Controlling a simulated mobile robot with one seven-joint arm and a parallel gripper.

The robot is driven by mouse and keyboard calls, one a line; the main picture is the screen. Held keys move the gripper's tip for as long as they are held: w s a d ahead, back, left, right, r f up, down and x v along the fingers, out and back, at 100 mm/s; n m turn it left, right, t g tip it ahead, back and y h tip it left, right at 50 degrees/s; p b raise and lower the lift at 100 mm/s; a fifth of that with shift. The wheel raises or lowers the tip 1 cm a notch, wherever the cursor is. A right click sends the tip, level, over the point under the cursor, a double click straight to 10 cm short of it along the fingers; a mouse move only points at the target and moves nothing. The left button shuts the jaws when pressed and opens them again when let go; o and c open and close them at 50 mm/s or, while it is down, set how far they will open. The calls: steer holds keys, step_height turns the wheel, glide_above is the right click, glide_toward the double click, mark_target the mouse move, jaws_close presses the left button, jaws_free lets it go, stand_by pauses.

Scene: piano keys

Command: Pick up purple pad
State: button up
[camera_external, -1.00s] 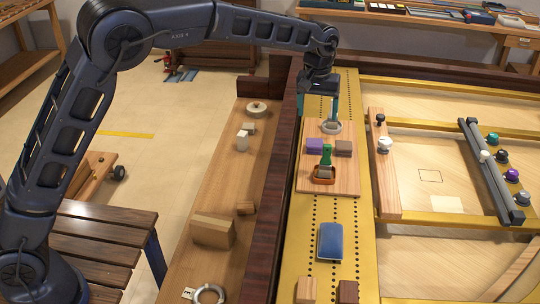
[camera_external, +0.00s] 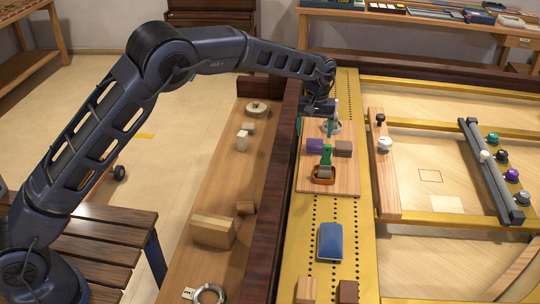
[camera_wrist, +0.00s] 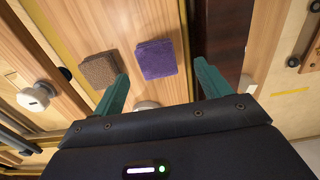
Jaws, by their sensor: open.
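The purple pad (camera_external: 314,145) lies flat on a small wooden board (camera_external: 343,178), left of a brown pad (camera_external: 343,147). In the wrist view the purple pad (camera_wrist: 156,58) is ahead of and between my teal fingers, with the brown pad (camera_wrist: 99,69) to its left. My gripper (camera_external: 318,126) is open and empty, above the board just behind the purple pad and apart from it. The gripper also shows in the wrist view (camera_wrist: 160,82) with its fingers spread wide.
A green-handled tool (camera_external: 326,156) in a reddish-brown tray (camera_external: 324,174) stands in front of the pads. A round metal item (camera_external: 335,127) is beside my gripper. A dark wooden rail (camera_external: 275,190) runs along the left. A blue pad (camera_external: 330,240) lies nearer the camera.

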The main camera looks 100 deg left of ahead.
mark_target(315, 142)
steer(key=shift+w+a+f, duration=0.1)
steer(key=shift+w+f, duration=0.1)
steer(key=shift+f, duration=1.15)
steer(key=shift+w+a+f, duration=0.1)
steer(key=shift+w+f, duration=0.05)
steer(key=shift+f, duration=1.15)
steer(key=c, duration=1.1)
steer(key=shift+o, duration=0.2)
steer(key=shift+r, duration=0.15)
